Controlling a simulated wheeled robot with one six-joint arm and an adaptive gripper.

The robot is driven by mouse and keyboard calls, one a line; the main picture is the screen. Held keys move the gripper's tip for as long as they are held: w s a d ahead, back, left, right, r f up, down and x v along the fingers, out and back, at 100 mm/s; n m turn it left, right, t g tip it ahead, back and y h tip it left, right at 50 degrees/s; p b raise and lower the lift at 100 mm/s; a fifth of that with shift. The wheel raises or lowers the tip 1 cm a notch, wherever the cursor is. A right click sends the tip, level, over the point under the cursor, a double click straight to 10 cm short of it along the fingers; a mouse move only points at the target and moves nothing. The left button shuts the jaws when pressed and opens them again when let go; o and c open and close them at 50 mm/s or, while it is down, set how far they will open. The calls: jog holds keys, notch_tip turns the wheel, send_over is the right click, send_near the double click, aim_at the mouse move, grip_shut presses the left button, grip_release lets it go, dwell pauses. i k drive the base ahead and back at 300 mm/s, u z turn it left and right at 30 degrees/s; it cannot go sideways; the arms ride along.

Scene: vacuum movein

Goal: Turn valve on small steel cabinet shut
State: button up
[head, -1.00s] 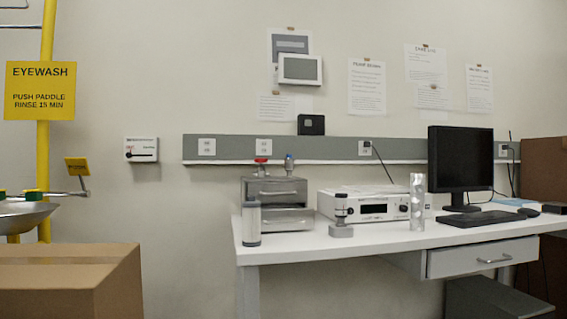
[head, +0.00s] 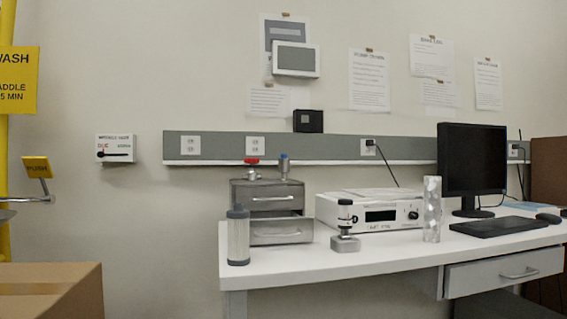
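The small steel cabinet (head: 268,211) stands at the left end of the white bench, with two drawers, each with a pull handle. On its top sits a valve with a red handle (head: 251,162), and just right of it a fitting with a blue-grey top (head: 283,162). The red handle looks roughly level; its exact angle is too small to tell. My gripper is not in view.
A clear cylinder (head: 238,236) stands at the cabinet's front left. A small gauge on a block (head: 345,227), a white instrument (head: 369,209) and a monitor (head: 472,166) stand to the right. A cardboard box (head: 50,291) is on the floor side at lower left. Bare wall lies between.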

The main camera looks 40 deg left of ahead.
aim_at(252, 161)
jog(key=i, duration=0.95)
jog(key=u, duration=1.7)
